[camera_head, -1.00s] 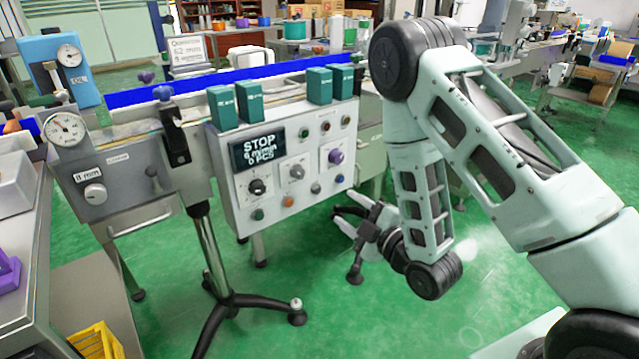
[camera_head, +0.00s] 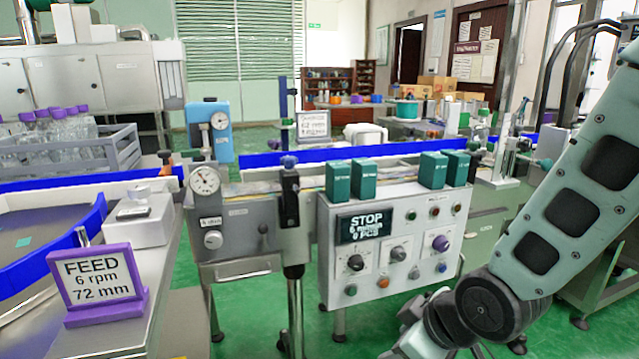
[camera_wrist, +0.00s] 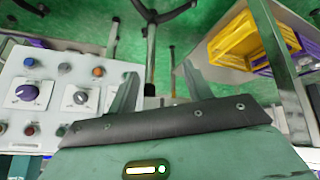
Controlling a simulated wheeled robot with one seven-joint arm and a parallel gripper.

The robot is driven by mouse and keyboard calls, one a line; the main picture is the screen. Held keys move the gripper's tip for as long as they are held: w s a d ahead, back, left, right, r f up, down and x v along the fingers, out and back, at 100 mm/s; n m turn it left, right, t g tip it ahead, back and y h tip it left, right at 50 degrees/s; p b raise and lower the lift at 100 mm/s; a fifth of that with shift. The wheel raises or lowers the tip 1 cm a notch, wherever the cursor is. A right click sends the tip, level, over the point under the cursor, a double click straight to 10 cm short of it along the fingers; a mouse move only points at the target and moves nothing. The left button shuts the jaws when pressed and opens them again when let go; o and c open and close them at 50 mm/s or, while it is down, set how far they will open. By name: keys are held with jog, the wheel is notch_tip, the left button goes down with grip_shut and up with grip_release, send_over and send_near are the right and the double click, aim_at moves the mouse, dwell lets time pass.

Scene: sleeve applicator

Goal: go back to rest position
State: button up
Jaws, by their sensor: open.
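My gripper (camera_wrist: 160,82) shows in the wrist view with its two fingers spread apart and nothing between them. Beyond and left of the fingers is the control panel (camera_wrist: 75,72) with knobs and buttons, seen turned around. In the head view the control panel (camera_head: 328,258) stands at centre, its display reading STOP. My arm (camera_head: 570,220) comes down at the right, with its lower part in front of the floor beside the panel. My fingers are not clear in the head view.
Green boxes (camera_head: 365,180) stand on top of the panel. A FEED sign (camera_head: 98,284) is on the metal table at left, near a crate of bottles (camera_head: 125,150). The wrist view shows a yellow crate (camera_wrist: 232,42) on a shelf. Green floor is open below the machine.

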jog(key=s+d+r+m+g+h, duration=0.1)
jog(key=s+r+m+g+h, duration=0.3)
jog(key=s, duration=1.2)
notch_tip(320, 180, up, 25)
jog(key=n+g+p, duration=0.1)
jog(key=p, duration=2.1)
jog(key=shift+s+d+f+n+y, duration=0.2)
jog(key=shift+s+n+y, duration=0.1)
jog(key=shift+y, duration=0.1)
